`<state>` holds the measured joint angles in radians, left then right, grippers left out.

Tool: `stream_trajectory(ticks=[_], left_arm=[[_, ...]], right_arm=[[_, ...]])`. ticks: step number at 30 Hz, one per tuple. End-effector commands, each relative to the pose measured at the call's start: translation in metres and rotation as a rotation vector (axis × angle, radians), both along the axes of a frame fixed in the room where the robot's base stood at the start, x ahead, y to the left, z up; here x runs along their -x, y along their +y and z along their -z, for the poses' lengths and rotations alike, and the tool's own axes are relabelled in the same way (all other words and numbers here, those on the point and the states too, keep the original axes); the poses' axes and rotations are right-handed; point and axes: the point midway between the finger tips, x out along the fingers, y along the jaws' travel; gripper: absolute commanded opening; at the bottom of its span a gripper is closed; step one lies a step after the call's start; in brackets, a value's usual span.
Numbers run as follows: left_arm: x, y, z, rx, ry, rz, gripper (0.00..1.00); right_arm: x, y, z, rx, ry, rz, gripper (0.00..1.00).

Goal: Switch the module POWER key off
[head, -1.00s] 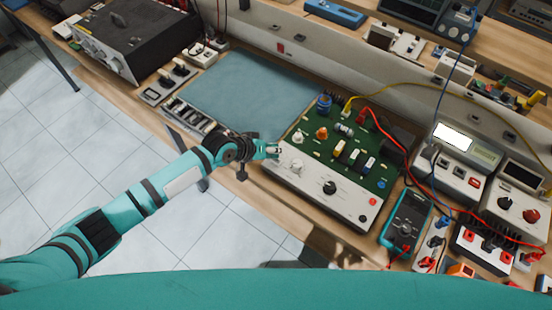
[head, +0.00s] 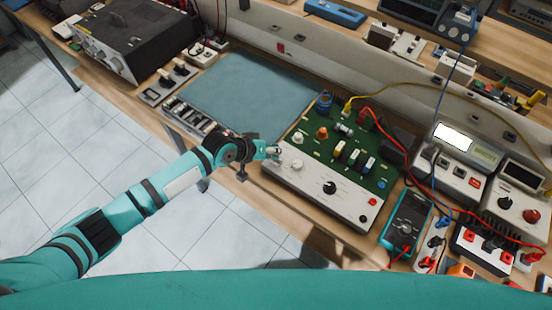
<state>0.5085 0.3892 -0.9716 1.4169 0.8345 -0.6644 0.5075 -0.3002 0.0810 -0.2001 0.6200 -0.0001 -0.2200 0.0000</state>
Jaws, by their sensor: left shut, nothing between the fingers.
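The module (head: 330,205) has a white front panel and a green circuit board behind it. The panel carries a black knob (head: 329,187), a pale knob (head: 297,165) and a small red key or button (head: 372,202) at its right end. Lettering is too small to read, so I cannot tell which control is POWER. My left gripper (head: 276,152) is shut and empty at the panel's left end, close beside the pale knob. It hides that corner of the panel; contact cannot be made out. My right gripper is not in view.
A blue-grey mat (head: 250,92) lies left of the module. A teal multimeter (head: 405,222) stands right of it. Red, yellow and blue leads cross behind and to the right. A black instrument (head: 135,38) stands at the far left. Tiled floor lies before the bench.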

Motion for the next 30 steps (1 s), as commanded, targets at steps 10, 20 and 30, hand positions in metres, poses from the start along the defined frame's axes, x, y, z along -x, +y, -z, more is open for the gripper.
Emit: stream_trajectory(ticks=[10,20,30], left_arm=[[0.0,0.0,0.008,0.0,0.001,0.001,0.0],[0.0,0.0,0.001,0.0,0.001,0.0,0.0],[0.0,0.0,-0.001,0.0,0.001,-0.001,0.0]], right_arm=[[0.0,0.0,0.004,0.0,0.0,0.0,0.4],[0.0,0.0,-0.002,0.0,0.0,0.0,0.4],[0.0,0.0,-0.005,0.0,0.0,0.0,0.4]])
